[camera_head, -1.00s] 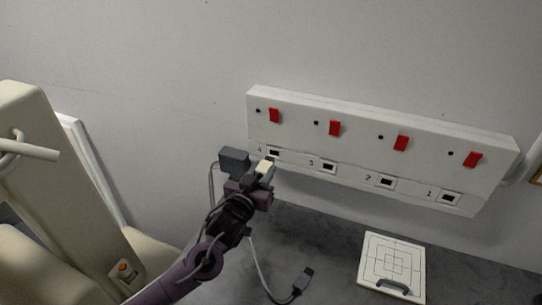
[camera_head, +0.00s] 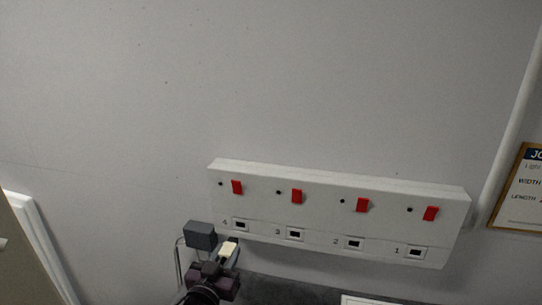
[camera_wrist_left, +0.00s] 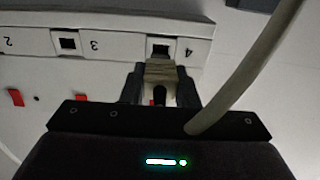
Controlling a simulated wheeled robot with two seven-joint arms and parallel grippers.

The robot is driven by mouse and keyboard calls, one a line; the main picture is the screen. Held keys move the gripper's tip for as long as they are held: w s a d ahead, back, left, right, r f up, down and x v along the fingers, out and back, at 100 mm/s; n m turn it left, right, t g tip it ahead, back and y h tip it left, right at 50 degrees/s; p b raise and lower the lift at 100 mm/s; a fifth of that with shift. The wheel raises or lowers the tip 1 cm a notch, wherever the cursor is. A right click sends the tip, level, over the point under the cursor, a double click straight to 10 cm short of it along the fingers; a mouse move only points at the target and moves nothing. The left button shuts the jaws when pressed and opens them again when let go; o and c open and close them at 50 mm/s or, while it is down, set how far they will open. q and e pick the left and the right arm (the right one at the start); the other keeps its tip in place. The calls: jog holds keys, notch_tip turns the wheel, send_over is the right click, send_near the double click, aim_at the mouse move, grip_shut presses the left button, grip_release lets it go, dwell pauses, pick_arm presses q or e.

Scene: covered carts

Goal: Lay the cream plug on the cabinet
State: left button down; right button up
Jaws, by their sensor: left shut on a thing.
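My left gripper (camera_head: 227,257) is shut on the cream plug (camera_head: 229,248), low in the head view. It is in front of the white socket panel (camera_head: 330,222), just below socket 4 (camera_head: 240,225). In the left wrist view the cream plug (camera_wrist_left: 160,71) sits between the dark fingers, with its front at the lower edge of socket 4 (camera_wrist_left: 160,46); I cannot tell whether it touches. The socket's dark opening shows. The dark grey top of the cabinet (camera_head: 268,290) shows only in part, below the panel. My right gripper is not in view.
A dark grey box (camera_head: 200,235) with a cable is just left of the gripper. The panel has red switches and numbered sockets. A white board (camera_head: 372,300) is cut off at the bottom edge. A pale cable (camera_wrist_left: 255,65) crosses the left wrist view.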

pick_arm(q)
jog(key=s+a+f+n+y+b, duration=0.1)
jog(key=s+a+f+b, duration=0.1)
jog(key=s, duration=0.8)
jog(key=s+a+f+n+y+b, duration=0.1)
jog(key=s+a+f+y+b, duration=0.1)
jog(key=s, duration=0.8)
jog(key=shift+s+a+f, duration=0.25)
jog(key=shift+a+f, duration=0.25)
jog(key=shift+a, duration=0.15)
